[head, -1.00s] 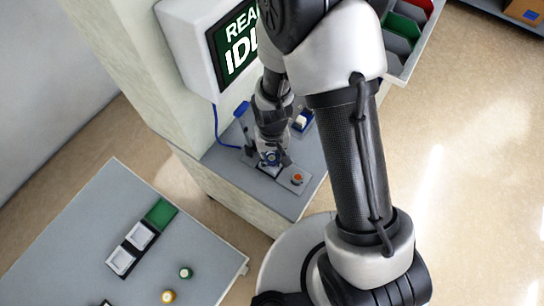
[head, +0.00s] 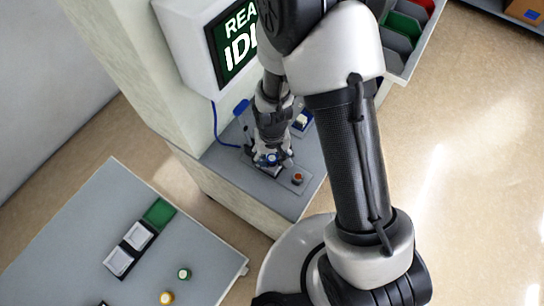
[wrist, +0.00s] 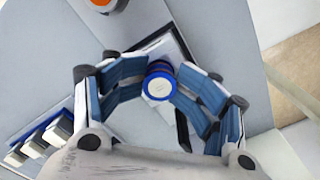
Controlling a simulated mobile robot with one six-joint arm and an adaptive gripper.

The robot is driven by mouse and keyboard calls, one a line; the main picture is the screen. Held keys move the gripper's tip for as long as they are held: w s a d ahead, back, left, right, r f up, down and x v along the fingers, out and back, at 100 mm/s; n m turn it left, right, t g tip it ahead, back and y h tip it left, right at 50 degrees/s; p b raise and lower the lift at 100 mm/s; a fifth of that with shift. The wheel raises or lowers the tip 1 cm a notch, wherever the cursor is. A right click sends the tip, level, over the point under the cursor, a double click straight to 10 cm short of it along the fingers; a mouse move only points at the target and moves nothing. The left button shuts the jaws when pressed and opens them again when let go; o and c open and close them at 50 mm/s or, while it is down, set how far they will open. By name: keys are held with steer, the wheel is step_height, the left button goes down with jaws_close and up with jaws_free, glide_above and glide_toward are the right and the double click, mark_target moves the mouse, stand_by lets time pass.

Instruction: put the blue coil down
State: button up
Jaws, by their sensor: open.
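The blue coil (wrist: 159,83), with a pale round top, stands between my fingertips in the wrist view. It sits over a light plate with a dark edge (wrist: 178,42) on the grey counter. My gripper (wrist: 160,78) is open around the coil, with its blue-padded fingers spread to either side. The fingertips are very close to the coil; I cannot tell whether either touches it. In the head view the coil (head: 272,159) shows small below my gripper (head: 271,163), and its base is hidden.
A blue tray with white pieces (wrist: 40,138) stands nearby. An idle screen (head: 236,40) hangs above. A separate table (head: 75,225) holds white trays, a green pad, and green and yellow coils.

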steer(key=shift+s, duration=0.15)
stand_by(0.3)
step_height(320, 180, up, 14)
steer(key=p, duration=0.6)
step_height(320, 180, up, 15)
steer(key=t, duration=0.2)
glide_above(272, 158)
steer(key=s+d, duration=0.3)
steer(key=d, duration=0.3)
steer(key=s+d+r+m+t, duration=0.1)
steer(key=s+d+r, duration=0.3)
steer(key=s+r, duration=0.5)
steer(key=shift+s+d+r+t, duration=0.3)
steer(key=shift+s+d+t, duration=0.1)
steer(key=shift+s+t, duration=0.4)
steer(key=shift+c, duration=0.3)
